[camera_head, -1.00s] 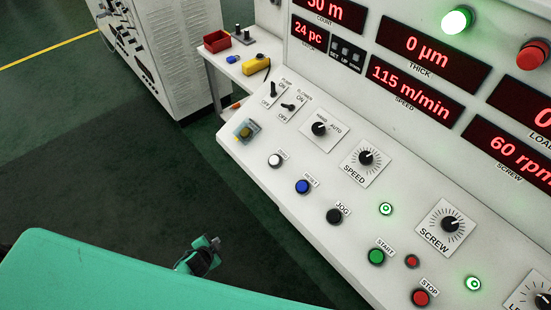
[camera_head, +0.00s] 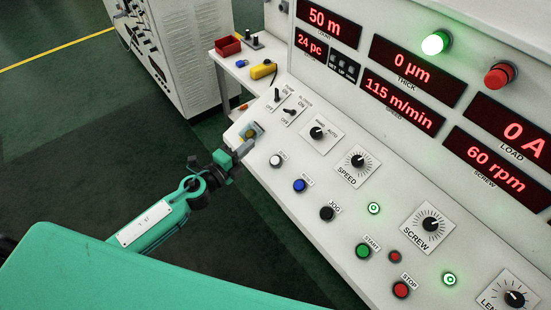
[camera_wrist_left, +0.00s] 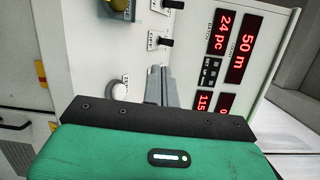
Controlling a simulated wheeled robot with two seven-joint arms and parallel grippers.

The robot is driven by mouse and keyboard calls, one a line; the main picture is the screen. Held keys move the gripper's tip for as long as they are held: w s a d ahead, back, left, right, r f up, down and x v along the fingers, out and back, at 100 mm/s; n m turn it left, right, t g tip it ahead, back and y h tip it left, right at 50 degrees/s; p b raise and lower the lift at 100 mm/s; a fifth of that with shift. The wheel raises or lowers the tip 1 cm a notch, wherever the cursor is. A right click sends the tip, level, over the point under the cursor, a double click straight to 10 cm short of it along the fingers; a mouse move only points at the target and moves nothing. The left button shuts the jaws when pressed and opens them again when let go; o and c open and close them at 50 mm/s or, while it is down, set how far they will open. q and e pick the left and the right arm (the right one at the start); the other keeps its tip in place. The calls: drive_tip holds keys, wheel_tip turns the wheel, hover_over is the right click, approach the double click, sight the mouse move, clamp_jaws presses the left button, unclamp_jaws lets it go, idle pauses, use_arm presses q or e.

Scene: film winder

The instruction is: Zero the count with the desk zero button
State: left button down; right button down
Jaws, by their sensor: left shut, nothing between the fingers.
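The white zero button (camera_head: 275,160) sits on the sloping desk in the head view, at the left end of the row of push buttons. In the left wrist view a white round button (camera_wrist_left: 120,91) shows just left of the fingers. My left gripper (camera_head: 243,149) is shut and empty, at the desk's left edge, a little left of the zero button and apart from it. Its closed fingers (camera_wrist_left: 155,84) point toward the desk in the wrist view. The count display (camera_head: 327,21) reads 50 m. My right gripper is not in view.
A yellow button in a clear guard (camera_head: 250,133) is close beside the left fingertips. The blue button (camera_head: 299,185) and black jog button (camera_head: 326,213) follow along the desk edge. Toggle switches (camera_head: 277,95) stand behind. Open floor lies left of the desk.

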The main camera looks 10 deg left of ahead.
sight(275, 161)
use_arm(q)
drive_tip(key=s+d+r+m+g+h+p, duration=0.1)
drive_tip(key=s+d+r+m+g+h, duration=0.2)
drive_tip(key=m+g, duration=0.4)
wheel_tip(275, 161, up, 2)
drive_tip(key=m+h, duration=0.1)
drive_tip(key=m, duration=0.7)
drive_tip(key=shift+r, duration=0.15)
drive_tip(key=shift+s+d, duration=0.1)
drive_tip(key=shift+d, duration=0.05)
drive_tip(key=f+b, duration=0.2)
drive_tip(key=w+d+f+b, duration=0.1)
drive_tip(key=f, duration=0.1)
drive_tip(key=w+d+f+b, duration=0.1)
drive_tip(key=f+b, duration=0.1)
drive_tip(key=shift+w+f+b, duration=0.25)
drive_tip(key=shift+f+b, duration=0.1)
drive_tip(key=shift+w+d+f, duration=0.15)
drive_tip(key=shift+w+f, duration=0.1)
drive_tip(key=shift+f, duration=0.35)
